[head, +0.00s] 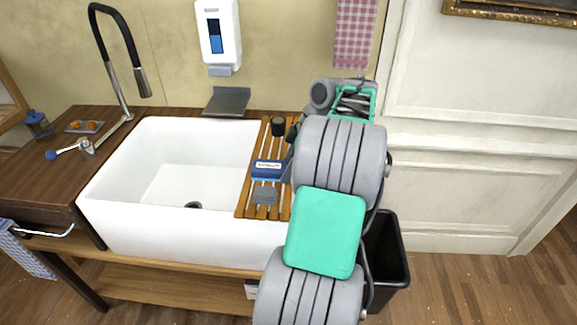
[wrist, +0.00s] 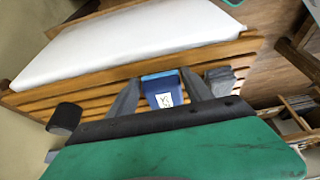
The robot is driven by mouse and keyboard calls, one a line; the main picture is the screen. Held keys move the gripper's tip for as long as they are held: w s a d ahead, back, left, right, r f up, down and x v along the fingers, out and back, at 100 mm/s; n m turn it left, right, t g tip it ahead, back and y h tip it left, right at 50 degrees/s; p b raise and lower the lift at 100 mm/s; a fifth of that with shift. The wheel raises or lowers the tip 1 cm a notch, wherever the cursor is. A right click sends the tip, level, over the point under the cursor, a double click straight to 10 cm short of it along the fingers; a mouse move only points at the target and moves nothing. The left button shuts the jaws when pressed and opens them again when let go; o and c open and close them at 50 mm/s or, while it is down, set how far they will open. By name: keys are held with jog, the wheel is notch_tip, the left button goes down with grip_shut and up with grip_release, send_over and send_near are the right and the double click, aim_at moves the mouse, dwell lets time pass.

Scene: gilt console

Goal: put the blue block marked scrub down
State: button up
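The blue block (head: 268,169) has a white label with dark lettering, too small to read surely. It is at the wooden slatted rack (head: 242,207) over the right side of the white sink. In the wrist view the block (wrist: 163,90) sits between the two grey fingers of my gripper (wrist: 161,78), one against each side, so the gripper looks shut on it. The rack's slats (wrist: 100,83) lie just beyond the block. I cannot tell whether the block touches them. In the head view my arm hides most of the gripper.
A grey block (head: 264,195) lies on the rack near the blue block, towards the front. A dark cup (head: 278,127) stands at the rack's back. The white sink (head: 120,213) is open to the left. A black bin (head: 398,250) stands on the floor at right.

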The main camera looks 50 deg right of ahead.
jog(key=o, duration=0.3)
jog(key=p+v, duration=0.6)
jog(key=v, duration=0.6)
jog(key=w+a+r+m, duration=0.1)
jog(key=w+a+r, duration=0.2)
jog(key=w+a, duration=0.55)
jog(key=a+m, duration=0.3)
jog(key=a, duration=1.5)
jog(key=s+a+f+m+h, duration=0.2)
jog(key=s+a+f+m, duration=0.1)
jog(key=s+a+f, duration=0.4)
jog(key=s+a, duration=0.2)
jog(key=a, duration=0.1)
jog(key=shift+s+a+h, duration=0.3)
jog(key=shift+a+h, duration=0.1)
